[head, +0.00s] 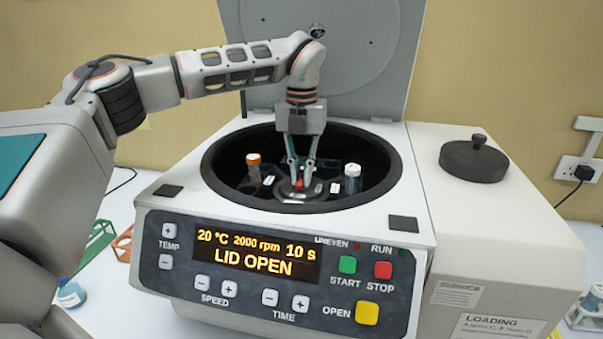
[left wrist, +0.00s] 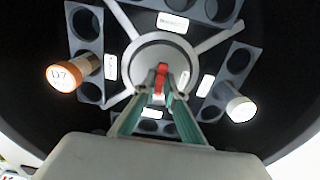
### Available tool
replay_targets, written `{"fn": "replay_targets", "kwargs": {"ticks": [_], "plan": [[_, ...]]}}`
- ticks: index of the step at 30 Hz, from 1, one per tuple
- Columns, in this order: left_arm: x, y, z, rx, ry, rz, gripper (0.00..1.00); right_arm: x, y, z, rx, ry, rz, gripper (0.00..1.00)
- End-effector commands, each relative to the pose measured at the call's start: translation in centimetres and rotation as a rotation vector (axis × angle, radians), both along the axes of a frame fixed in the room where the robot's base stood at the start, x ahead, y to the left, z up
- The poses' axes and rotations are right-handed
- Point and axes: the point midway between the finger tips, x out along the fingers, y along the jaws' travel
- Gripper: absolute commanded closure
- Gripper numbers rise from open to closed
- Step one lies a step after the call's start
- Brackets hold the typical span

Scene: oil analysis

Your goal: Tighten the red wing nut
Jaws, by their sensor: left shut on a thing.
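The red wing nut (head: 299,183) sits at the centre of the rotor hub (head: 291,195) inside the open centrifuge bowl. It also shows in the left wrist view (left wrist: 162,70), upright between the fingertips. My left gripper (head: 300,180) points straight down into the bowl and is shut on the wing nut; its fingers also show in the left wrist view (left wrist: 159,92). A tube with an orange cap (head: 253,159) stands in a rotor bucket on the left. A tube with a white cap (head: 352,172) stands in a bucket on the right. My right gripper is not in view.
The centrifuge lid (head: 350,60) stands open behind the bowl. The front panel display (head: 243,253) reads "LID OPEN", 2000 rpm and 10 s. A round black lid with a knob (head: 473,161) lies on the surface at the right. An orange rack (head: 122,243) stands at the left.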

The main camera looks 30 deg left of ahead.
Motion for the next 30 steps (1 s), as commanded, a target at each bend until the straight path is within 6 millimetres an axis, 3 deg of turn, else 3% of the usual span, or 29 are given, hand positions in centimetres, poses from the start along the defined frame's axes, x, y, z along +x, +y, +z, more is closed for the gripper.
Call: {"fn": "replay_targets", "kwargs": {"ticks": [16,17,18,30], "plan": [[-0.02,-0.03,-0.05,0.000,0.001,-0.023,1.00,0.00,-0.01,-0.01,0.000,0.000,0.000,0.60],[-0.02,-0.03,-0.05,0.000,0.001,-0.023,0.82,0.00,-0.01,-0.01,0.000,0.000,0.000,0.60],[-0.02,-0.03,-0.05,0.000,0.001,-0.023,0.73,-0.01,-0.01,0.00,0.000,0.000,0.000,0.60],[0.03,-0.02,0.33,0.000,-0.001,-0.021,0.73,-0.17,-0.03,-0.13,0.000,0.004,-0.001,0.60]]}}
